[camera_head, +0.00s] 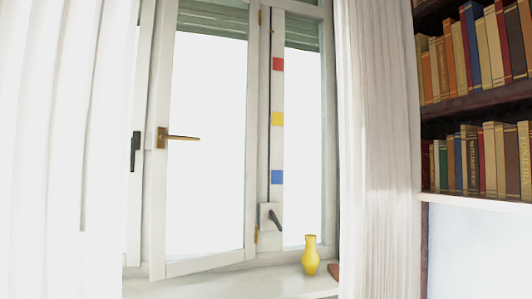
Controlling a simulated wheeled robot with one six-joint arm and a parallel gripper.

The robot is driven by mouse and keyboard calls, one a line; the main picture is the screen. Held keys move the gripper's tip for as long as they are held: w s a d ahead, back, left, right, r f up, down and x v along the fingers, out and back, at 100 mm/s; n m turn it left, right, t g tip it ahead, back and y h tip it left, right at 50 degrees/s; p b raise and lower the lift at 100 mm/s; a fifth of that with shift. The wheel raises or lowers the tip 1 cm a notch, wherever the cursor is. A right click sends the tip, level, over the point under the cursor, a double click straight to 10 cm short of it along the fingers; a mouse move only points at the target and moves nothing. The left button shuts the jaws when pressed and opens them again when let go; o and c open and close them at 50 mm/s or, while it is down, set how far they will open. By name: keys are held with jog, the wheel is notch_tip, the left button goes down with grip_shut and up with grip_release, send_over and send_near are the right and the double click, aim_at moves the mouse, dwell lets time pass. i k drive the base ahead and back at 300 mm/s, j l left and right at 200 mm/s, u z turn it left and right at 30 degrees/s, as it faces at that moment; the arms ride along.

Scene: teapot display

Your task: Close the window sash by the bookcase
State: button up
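The window sash (160,215) is white framed and stands ajar, swung into the room. Its hinges are on its right side, on the white window frame (265,60). A brass handle (182,137) sits on the sash's left stile, its lever pointing right. A dark handle (135,150) shows to the left behind the sash edge. The bookcase (470,105) stands to the right of the window, past a curtain. My gripper is not in view.
A yellow vase (311,256) stands on the sill (215,286), right of the sash. White curtains hang on the left (60,150) and right (375,150). Red, yellow and blue squares mark the frame post. A grey crank (271,217) sits below them.

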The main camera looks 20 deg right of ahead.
aim_at(160, 270)
jog(key=i+l, duration=0.85)
jog(key=l, duration=0.15)
jog(key=u, duration=0.05)
